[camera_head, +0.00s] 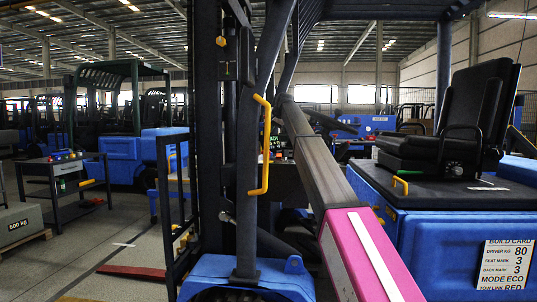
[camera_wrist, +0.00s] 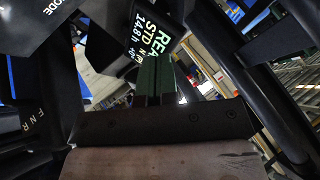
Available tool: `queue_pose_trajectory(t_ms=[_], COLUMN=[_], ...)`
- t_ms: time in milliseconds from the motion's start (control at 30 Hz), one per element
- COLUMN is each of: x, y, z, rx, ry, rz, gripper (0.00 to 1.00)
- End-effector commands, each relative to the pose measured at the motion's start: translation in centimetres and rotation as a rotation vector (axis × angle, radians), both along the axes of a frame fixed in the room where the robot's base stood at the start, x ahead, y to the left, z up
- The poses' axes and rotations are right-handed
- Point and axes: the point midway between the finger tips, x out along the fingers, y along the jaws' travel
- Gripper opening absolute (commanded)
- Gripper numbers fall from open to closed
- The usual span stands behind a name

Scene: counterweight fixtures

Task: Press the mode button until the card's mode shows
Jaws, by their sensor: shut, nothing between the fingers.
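The build card (camera_head: 506,264) on the blue truck body at right reads MODE ECO. In the wrist view a dark display (camera_wrist: 150,32) shows rotated text, partly cut off, that includes STD and 14.8h. A panel (camera_wrist: 35,22) at the top left bears lettering ending in ODE; the mode button itself cannot be made out. My gripper (camera_wrist: 157,66) is shut and empty, with its greenish fingers pointing up towards the display's lower edge. Whether they touch anything cannot be told. In the head view my gripper cannot be made out.
The forklift's dark mast and post with a yellow handle (camera_head: 262,145) stand in front. A black seat (camera_head: 448,125) is at right. A dark piece marked F N R (camera_wrist: 32,122) is at left in the wrist view. A cart (camera_head: 66,170) and a 500 kg weight (camera_head: 20,224) stand at left.

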Motion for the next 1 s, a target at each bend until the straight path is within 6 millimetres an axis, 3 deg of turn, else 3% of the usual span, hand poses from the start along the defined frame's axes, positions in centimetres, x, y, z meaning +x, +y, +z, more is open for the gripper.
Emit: queue_pose_trajectory(t_ms=[467, 1000], x=[-0.1, -0.1], y=[0.0, 0.0], z=[-1.3, -7.7], rx=[0.000, -0.001], ry=[0.000, 0.001], rz=[0.000, 0.000], gripper=[0.00, 0.00])
